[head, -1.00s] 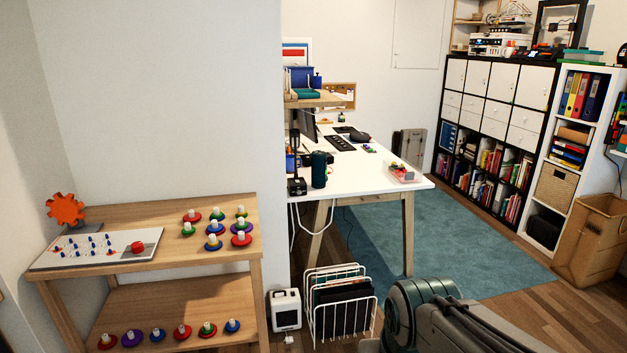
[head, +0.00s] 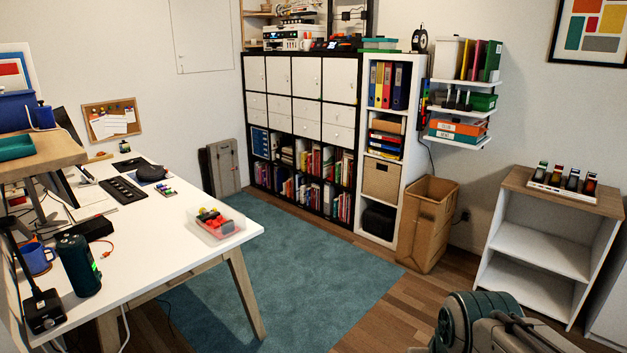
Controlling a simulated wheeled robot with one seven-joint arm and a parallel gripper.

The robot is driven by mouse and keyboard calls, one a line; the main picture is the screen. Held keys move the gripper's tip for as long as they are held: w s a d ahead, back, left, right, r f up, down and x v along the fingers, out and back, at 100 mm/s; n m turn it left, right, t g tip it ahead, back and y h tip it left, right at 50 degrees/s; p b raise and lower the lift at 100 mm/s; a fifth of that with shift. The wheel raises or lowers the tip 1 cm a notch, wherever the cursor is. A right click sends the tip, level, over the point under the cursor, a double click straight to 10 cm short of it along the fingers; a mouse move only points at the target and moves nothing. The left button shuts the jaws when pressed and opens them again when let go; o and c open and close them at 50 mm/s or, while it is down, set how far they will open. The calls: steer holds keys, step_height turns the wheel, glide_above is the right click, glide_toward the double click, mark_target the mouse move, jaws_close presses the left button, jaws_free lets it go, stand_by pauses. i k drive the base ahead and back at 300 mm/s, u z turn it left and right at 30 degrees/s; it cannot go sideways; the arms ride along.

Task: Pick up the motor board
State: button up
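I cannot make out the motor board for certain in the head view. A small flat item with green and red bits (head: 165,190) lies on the white desk (head: 165,235), too small to identify. A clear tray of red and dark parts (head: 217,222) sits near the desk's right corner. My gripper is not in view; only part of my arm shows at the bottom right.
A green rug (head: 300,290) and wood floor lie open between the desk and the black cube shelf (head: 297,120). A cardboard box (head: 427,222) stands by the white bookcase (head: 390,150). A low white shelf (head: 545,250) stands at the right. A dark bottle (head: 78,265) is on the desk.

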mark_target(213, 219)
steer(key=u, duration=0.2)
steer(key=i, duration=2)
steer(key=u, duration=1.25)
steer(key=i, duration=1.3)
steer(key=u, duration=0.25)
